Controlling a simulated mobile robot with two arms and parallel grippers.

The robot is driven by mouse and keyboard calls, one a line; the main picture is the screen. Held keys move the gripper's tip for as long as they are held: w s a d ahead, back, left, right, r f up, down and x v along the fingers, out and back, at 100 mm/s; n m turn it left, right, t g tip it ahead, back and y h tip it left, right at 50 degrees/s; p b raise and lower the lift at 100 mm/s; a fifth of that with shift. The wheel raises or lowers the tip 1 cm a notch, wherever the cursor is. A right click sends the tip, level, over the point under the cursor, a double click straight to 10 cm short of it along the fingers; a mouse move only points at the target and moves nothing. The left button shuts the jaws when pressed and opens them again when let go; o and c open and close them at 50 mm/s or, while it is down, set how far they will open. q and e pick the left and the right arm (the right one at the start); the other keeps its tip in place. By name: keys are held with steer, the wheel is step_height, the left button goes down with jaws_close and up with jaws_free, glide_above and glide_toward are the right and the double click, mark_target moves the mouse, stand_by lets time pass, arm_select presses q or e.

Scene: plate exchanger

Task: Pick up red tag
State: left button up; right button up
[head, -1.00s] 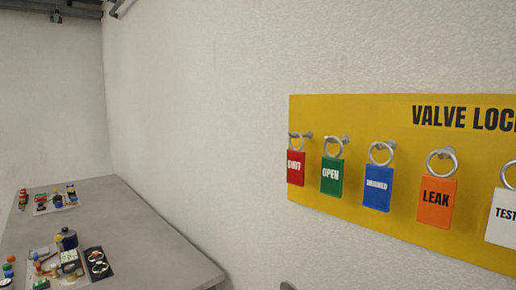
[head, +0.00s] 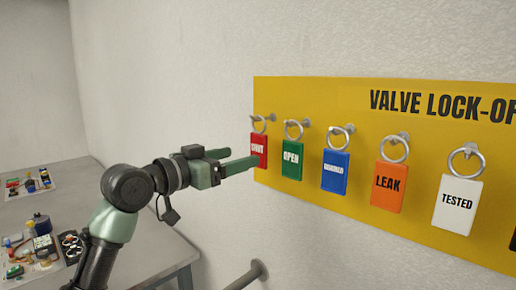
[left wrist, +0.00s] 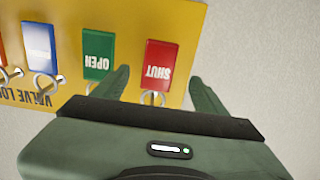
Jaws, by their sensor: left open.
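The red tag (head: 259,150), marked SHUT, hangs by a metal ring from a peg at the left end of the yellow board (head: 330,95). My left gripper (head: 246,160) is open, its fingertips close to the red tag's left side in the head view. In the left wrist view the red tag (left wrist: 158,65) appears upside down, between the two spread fingers (left wrist: 160,88) and beyond them. I cannot tell whether a finger touches it. My right gripper is not in view.
Green (head: 293,158), blue (head: 335,172), orange (head: 388,187) and white (head: 458,204) tags hang right of the red one. The green tag (left wrist: 98,55) is near one finger. A grey table (head: 150,262) with small parts stands lower left. A grey rail (head: 250,273) is below the board.

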mark_target(257, 139)
arm_select(q)
steer(key=w+d+p, duration=0.1)
steer(key=w+d+r+p, duration=0.1)
steer(key=w+d+p, duration=0.1)
steer(key=w+d+r+p, duration=0.1)
steer(key=w+d, duration=0.1)
steer(key=shift+d, duration=0.15)
steer(key=shift+w+d+f, duration=0.15)
steer(key=shift+w+d, duration=0.05)
steer(key=shift+d, duration=0.05)
steer(key=c, duration=1.4)
steer(key=shift+c, duration=0.2)
steer(key=shift+a+r+b, duration=0.15)
steer(key=shift+r+b, duration=0.35)
steer(key=shift+r, duration=0.2)
steer(key=b+v, duration=0.6)
steer(key=v, duration=1.2)
steer(key=shift+b, duration=0.35)
